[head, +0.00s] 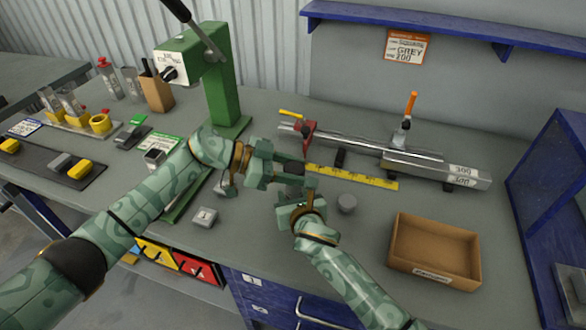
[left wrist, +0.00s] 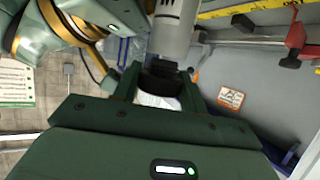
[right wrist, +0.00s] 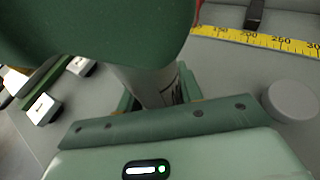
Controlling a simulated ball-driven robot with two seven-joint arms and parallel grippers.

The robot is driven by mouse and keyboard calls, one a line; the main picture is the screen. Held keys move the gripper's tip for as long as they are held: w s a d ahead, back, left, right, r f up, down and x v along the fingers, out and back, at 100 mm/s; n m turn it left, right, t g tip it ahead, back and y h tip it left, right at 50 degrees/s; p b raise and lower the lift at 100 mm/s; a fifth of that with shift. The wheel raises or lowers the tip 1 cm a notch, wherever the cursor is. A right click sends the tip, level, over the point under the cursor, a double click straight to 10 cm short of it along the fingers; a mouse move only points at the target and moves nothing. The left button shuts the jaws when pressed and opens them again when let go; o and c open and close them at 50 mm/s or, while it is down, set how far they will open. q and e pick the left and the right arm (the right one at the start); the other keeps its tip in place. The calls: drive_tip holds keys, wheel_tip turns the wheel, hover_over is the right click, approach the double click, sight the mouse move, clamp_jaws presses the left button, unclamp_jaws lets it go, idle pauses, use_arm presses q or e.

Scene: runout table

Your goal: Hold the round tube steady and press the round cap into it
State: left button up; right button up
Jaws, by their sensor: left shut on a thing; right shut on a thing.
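A grey round tube (left wrist: 172,35) with a dark mark stands beyond the left fingertips in the left wrist view; in the right wrist view it (right wrist: 150,84) runs between the right fingers. My right gripper (head: 297,190) is shut on it. My left gripper (head: 284,174) is shut on a dark round piece (left wrist: 160,80), seemingly the round cap, in line with the tube's end. I cannot tell whether they touch, as the fingers hide the joint. The two grippers are close together above the bench.
A loose grey round piece (head: 346,203) lies right of the grippers. A cardboard box (head: 434,252) is at the right, a square block (head: 204,216) at the left. A yellow rule (head: 352,177) and metal rail lie behind. A green press (head: 222,90) stands at back left.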

use_arm(q)
drive_tip(key=shift+f, duration=0.45)
drive_tip(key=o, duration=1)
drive_tip(key=shift+f, duration=0.1)
drive_tip(key=shift+o, duration=0.2)
drive_tip(key=v, duration=1.2)
drive_tip(key=shift+w, duration=0.1)
